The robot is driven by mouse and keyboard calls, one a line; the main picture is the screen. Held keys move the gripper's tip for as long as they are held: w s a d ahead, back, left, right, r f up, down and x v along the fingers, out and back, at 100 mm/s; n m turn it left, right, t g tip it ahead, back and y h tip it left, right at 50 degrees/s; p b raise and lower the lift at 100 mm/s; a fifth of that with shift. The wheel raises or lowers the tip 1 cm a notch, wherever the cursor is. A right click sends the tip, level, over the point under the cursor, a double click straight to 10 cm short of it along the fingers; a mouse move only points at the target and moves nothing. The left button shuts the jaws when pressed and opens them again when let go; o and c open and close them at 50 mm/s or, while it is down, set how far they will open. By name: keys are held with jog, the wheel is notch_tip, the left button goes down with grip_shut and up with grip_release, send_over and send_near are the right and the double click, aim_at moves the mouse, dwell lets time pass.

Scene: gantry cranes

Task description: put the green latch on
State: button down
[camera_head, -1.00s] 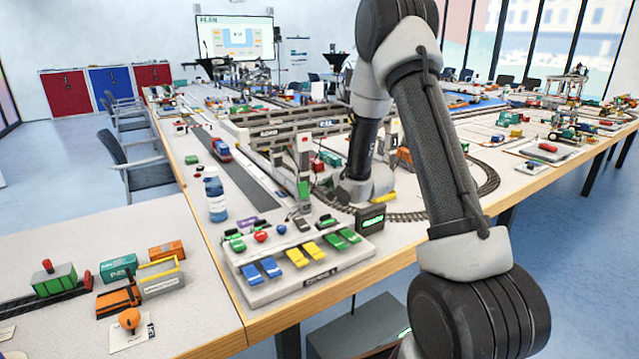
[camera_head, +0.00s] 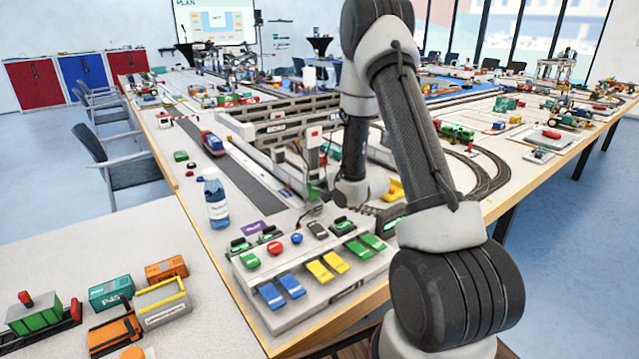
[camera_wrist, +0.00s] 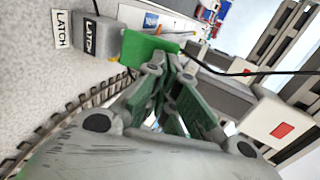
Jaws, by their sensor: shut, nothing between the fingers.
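A green latch piece (camera_wrist: 148,46) shows in the wrist view, against a grey block marked LATCH (camera_wrist: 97,38). A loose white LATCH label (camera_wrist: 62,30) lies beside the block. My gripper (camera_wrist: 172,62) is shut and empty. Its fingertips are at the green piece's lower right edge and partly cover it; I cannot tell whether they touch. In the head view a small green part (camera_head: 313,191) shows left of my wrist, below a white box with a red square (camera_head: 314,138). The same box shows in the wrist view (camera_wrist: 280,126). My fingertips cannot be made out in the head view.
A control console (camera_head: 309,318) with blue, yellow and green levers stands at the near table edge. A bottle (camera_head: 216,198) is left of it. Grey gantry beams (camera_head: 280,120) and rail track (camera_head: 490,170) lie beyond. A black cable (camera_wrist: 240,73) crosses by my fingers.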

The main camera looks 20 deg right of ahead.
jog(key=shift+w+a+r+g+h, duration=0.15)
jog(key=shift+w+g, duration=0.25)
jog(key=shift+g, duration=0.2)
jog(key=shift+w+a+r+g+h, duration=0.15)
jog(key=shift+w+g, duration=0.25)
jog(key=shift+g, duration=0.2)
jog(key=shift+w+f+g, duration=0.2)
jog(key=shift+w+g, duration=0.3)
jog(key=shift+g, duration=0.5)
jog(key=shift+s, duration=0.15)
